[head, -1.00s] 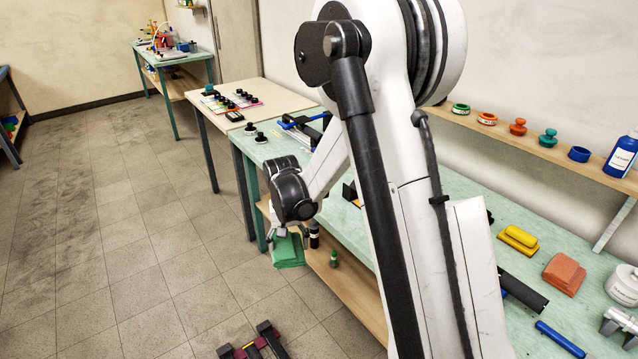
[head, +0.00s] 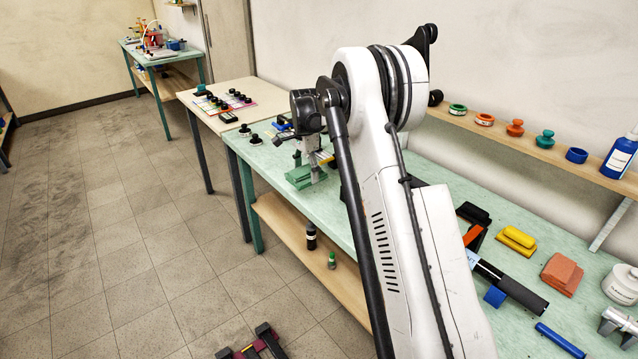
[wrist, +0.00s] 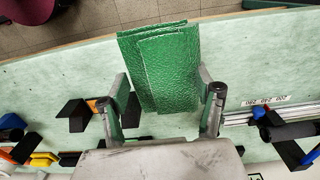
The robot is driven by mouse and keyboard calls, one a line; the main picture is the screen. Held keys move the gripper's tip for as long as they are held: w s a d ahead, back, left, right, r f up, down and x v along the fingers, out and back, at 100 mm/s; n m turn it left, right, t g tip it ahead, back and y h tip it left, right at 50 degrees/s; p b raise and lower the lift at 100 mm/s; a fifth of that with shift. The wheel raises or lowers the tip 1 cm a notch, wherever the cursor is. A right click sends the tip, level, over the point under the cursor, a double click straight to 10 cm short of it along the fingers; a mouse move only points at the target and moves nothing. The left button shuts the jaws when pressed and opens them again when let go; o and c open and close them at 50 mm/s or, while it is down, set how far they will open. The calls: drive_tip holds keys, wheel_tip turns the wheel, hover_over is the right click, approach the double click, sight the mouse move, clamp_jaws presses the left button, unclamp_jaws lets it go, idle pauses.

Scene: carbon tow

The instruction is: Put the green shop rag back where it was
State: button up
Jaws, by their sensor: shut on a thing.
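The green shop rag (head: 300,178) is a folded, textured pad held at my gripper (head: 304,160) over the front part of the green bench top. In the wrist view the rag (wrist: 168,62) lies between the two fingers of my gripper (wrist: 162,84), which are shut on it. Its layers are slightly offset, and its far end points toward the bench's front edge. I cannot tell whether the rag touches the bench top or hangs just above it.
The green bench top (head: 425,158) holds a yellow block (head: 517,238), an orange-brown sponge-like stack (head: 562,273) and a dark cylinder (head: 512,290) on the right. Black-topped bottles (head: 255,139) stand at its far end. A lower shelf carries a dark bottle (head: 311,238).

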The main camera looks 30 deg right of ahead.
hover_over(319, 189)
wheel_tip(319, 189, down, 4)
drive_tip(key=shift+s+a+f+p, duration=0.1)
drive_tip(key=shift+p, duration=0.25)
drive_tip(key=shift+f, duration=1.95)
drive_tip(key=shift+f, duration=0.2)
drive_tip(key=o, duration=1.1)
drive_tip(key=shift+r, duration=0.2)
